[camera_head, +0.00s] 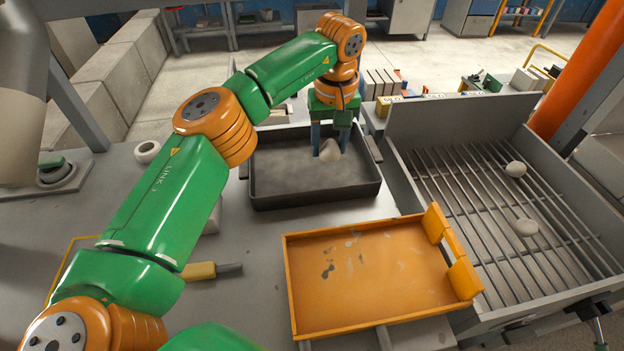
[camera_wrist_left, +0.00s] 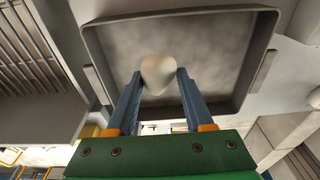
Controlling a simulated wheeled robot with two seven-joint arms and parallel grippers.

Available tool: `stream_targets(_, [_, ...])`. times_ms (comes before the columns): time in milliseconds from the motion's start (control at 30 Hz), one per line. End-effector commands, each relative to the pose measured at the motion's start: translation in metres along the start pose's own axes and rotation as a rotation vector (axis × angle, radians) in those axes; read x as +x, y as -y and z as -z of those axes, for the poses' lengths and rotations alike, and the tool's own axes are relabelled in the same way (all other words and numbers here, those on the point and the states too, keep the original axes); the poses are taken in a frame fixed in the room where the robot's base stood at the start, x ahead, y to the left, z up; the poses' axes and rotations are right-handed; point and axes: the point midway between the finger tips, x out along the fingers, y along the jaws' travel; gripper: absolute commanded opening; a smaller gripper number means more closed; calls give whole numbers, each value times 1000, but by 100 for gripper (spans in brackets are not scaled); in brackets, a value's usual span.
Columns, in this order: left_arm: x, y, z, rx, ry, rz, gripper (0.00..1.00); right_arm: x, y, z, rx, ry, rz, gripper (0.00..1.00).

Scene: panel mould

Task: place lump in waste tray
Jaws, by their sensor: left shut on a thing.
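My left gripper (camera_head: 329,148) is shut on a pale, rounded lump (camera_head: 330,152), over the far right part of the dark grey tray (camera_head: 318,198). In the left wrist view, the lump (camera_wrist_left: 158,84) sits between the two blue fingertips (camera_wrist_left: 159,74), in front of the dark tray's dusty grey floor (camera_wrist_left: 215,60). I cannot tell whether the lump touches that floor. Two more pale lumps, one farther back (camera_head: 515,168) and one nearer (camera_head: 525,227), lie on the metal grate (camera_head: 480,200) at right. My right gripper is out of view.
An orange tray (camera_head: 375,275) with dark specks stands empty in front of the dark tray. The grate's box has a raised back wall (camera_head: 460,115). A yellow-handled tool (camera_head: 200,271) and a white ring (camera_head: 147,152) lie on the grey table at left.

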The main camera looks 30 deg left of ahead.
Motion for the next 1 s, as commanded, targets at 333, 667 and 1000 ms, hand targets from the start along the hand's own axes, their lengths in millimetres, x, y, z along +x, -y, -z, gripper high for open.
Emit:
stream_targets(333, [56,32,11,2,4,3,0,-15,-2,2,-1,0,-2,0])
stream_targets(667, [74,30,10,1,0,-1,0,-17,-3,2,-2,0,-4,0])
stream_targets(1000, [77,30,9,1,0,-1,82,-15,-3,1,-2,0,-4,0])
